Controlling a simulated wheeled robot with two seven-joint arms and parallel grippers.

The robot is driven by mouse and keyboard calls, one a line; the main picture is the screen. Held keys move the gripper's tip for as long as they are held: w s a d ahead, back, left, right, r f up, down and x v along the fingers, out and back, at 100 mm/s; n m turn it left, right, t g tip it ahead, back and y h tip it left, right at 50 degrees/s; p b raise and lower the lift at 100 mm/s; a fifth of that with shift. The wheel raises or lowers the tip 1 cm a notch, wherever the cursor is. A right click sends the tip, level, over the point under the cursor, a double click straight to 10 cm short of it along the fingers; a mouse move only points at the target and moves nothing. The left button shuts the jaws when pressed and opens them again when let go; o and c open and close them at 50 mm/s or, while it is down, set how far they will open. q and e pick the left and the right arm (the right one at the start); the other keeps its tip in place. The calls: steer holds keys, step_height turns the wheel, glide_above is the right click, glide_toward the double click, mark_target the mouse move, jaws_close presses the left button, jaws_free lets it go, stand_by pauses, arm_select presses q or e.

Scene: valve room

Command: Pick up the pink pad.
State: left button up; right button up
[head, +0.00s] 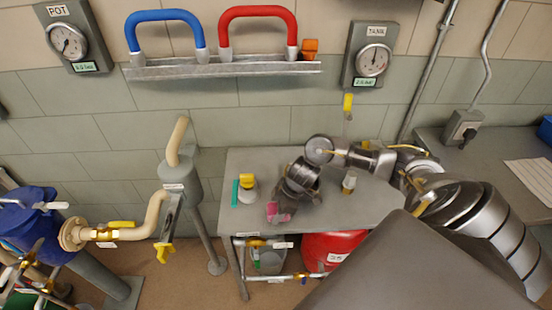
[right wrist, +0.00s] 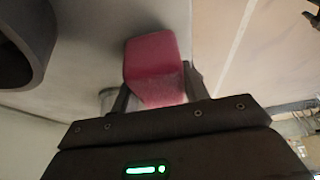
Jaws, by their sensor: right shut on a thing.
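The pink pad (right wrist: 152,62) is a small block with rounded corners, held between the two fingers of my right gripper (right wrist: 157,95) in the right wrist view. In the head view the pink pad (head: 283,217) shows at the front edge of the grey table (head: 245,280), below my right gripper (head: 278,207). The gripper is shut on it. I cannot tell whether the pad touches the table top. My left gripper is not in view.
On the table, a teal block (head: 235,193) and a yellow-topped item (head: 248,182) stand left of the gripper, and a small yellow-capped bottle (head: 349,182) stands right. A red vessel (head: 333,249) sits below.

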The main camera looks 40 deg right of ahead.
steer(key=s+a+r+p, duration=0.4)
steer(key=s+a+r, duration=0.2)
steer(key=a+r, duration=0.5)
steer(key=shift+a+r, duration=0.35)
steer(key=shift+a, duration=0.5)
